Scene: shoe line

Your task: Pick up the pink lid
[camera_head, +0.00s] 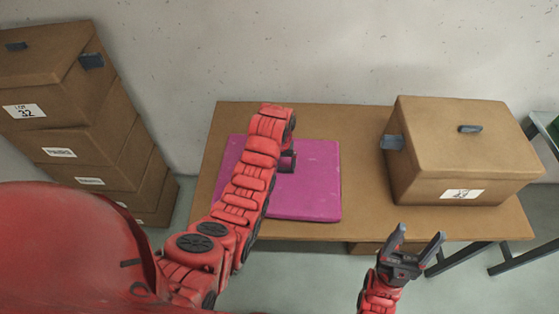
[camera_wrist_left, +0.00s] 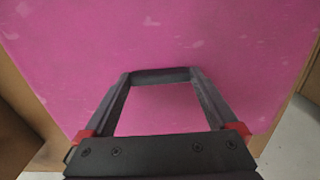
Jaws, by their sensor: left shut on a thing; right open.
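The pink lid (camera_head: 313,190) is a flat magenta square over the left part of the wooden table. My left arm reaches across it, and my left gripper (camera_head: 287,161) is at the lid's middle, partly hidden by the arm. In the left wrist view the lid (camera_wrist_left: 160,40) fills most of the picture. My right gripper (camera_head: 414,245) is open and empty, in front of the table's front edge.
A closed brown box (camera_head: 455,165) with a dark handle on its lid stands on the table's right part. The table (camera_head: 360,150) is bare between lid and box. Stacked brown boxes (camera_head: 95,150) stand on the left, apart from the table.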

